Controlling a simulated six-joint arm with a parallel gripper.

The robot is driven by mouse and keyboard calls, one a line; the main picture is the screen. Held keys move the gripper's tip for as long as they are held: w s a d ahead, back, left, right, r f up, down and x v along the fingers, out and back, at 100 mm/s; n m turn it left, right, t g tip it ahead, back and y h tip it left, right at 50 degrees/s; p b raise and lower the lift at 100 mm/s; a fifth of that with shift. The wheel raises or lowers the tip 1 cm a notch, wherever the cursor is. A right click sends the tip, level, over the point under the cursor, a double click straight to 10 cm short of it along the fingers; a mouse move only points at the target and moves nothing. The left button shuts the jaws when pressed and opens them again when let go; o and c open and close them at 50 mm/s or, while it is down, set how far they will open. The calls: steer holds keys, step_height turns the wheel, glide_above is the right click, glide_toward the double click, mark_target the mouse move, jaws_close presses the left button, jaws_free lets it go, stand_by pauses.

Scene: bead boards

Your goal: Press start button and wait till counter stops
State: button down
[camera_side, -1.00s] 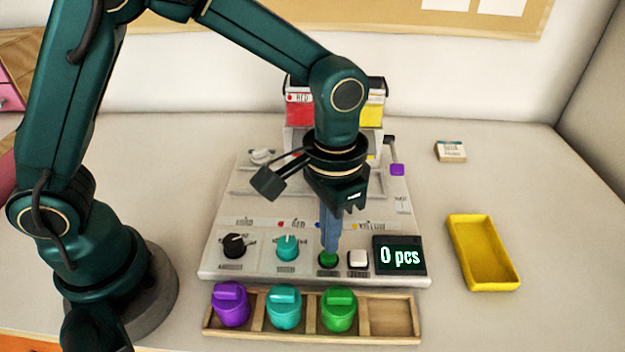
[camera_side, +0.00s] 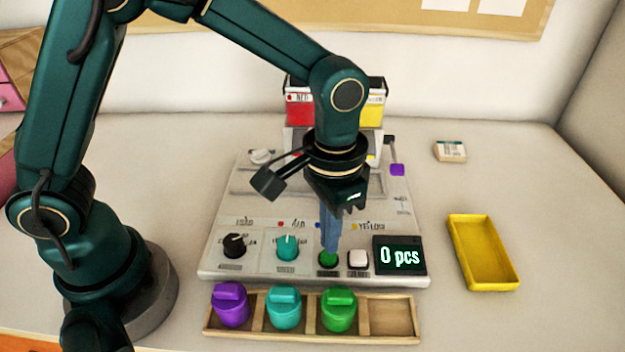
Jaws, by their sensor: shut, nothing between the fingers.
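The green start button (camera_side: 328,260) sits on the front of the light grey machine panel (camera_side: 214,262), between a teal knob and a white button. My gripper (camera_side: 329,248) is shut and empty, pointing down, with its blue fingertips at the top of the green button. They look to be touching it; how far it is pressed I cannot tell. The counter display (camera_side: 400,256), to the right of the buttons, reads "0 pcs".
A black knob (camera_side: 234,245), the teal knob (camera_side: 287,247) and the white button (camera_side: 358,259) share the panel. A wooden tray (camera_side: 392,318) in front holds purple, teal and green pieces. A yellow tray (camera_side: 482,283) lies right. Red and yellow bins (camera_side: 299,110) stand behind.

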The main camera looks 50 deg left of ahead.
steer(key=shift+f, duration=0.95)
stand_by(0.3)
steer(key=shift+r, duration=3.5)
steer(key=shift+w+a+r, duration=0.1)
step_height(320, 180, up, 5)
steer(key=n+t, duration=0.1)
steer(key=t, duration=0.1)
glide_above(316, 245)
steer(key=s+a+r+n+t, duration=0.1)
steer(key=s+a+r+t, duration=0.15)
steer(key=a, duration=0.25)
steer(key=s+a+f+n+t, duration=0.1)
steer(key=s+a+f, duration=0.1)
steer(key=s, duration=0.5)
steer(key=shift+s+a+f, duration=0.15)
steer(key=shift+s+a, duration=0.2)
steer(key=shift+a, duration=0.45)
